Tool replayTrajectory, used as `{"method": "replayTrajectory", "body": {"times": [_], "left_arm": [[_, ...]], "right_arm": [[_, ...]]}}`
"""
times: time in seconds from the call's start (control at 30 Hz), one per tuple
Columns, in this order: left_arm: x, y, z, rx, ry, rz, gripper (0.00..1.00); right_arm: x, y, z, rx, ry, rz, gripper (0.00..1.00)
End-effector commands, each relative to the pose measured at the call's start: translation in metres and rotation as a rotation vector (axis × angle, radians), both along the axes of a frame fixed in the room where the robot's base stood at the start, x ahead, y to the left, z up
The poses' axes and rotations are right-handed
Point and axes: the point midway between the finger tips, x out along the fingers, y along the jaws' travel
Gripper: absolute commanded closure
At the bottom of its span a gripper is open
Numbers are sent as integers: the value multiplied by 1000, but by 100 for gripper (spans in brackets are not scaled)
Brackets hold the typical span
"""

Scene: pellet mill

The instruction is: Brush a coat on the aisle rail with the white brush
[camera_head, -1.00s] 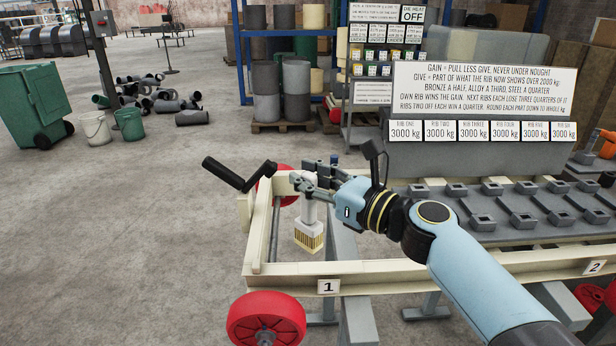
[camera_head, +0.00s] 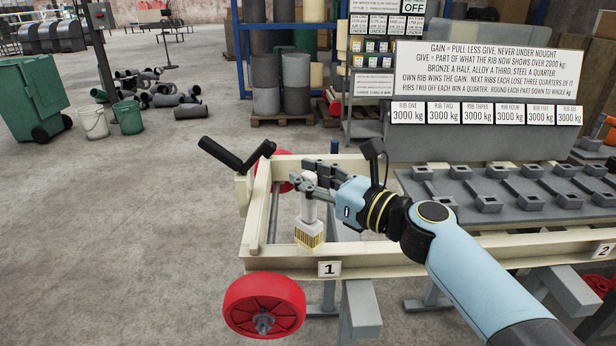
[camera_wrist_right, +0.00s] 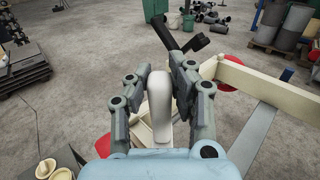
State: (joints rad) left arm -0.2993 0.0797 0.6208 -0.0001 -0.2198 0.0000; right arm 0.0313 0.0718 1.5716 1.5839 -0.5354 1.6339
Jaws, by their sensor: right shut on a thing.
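The white brush (camera_head: 309,228) hangs upright, its tan bristles pointing down. My right gripper (camera_head: 312,187) is shut on its handle; in the right wrist view the white handle (camera_wrist_right: 159,100) shows between the fingers. The brush hangs over the open left end of the cream frame, by the near rail (camera_head: 400,265) that carries the number plates 1 and 2. The bristles appear just behind or at that rail's top edge; I cannot tell whether they touch it. I cannot tell from the pictures which rail is the aisle rail. My left gripper is not in view.
A red wheel (camera_head: 264,306) stands at the near left corner. Grey ribs lie on the bed (camera_head: 500,190) to the right, below a sign board (camera_head: 487,82).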

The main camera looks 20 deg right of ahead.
Motion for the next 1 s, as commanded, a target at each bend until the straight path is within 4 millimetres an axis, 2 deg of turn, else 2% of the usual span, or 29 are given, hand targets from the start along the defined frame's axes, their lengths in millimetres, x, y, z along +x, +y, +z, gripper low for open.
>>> {"method": "replayTrajectory", "body": {"times": [1.0], "left_arm": [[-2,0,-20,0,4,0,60]], "right_arm": [[0,0,-22,1,-1,0,100]]}}
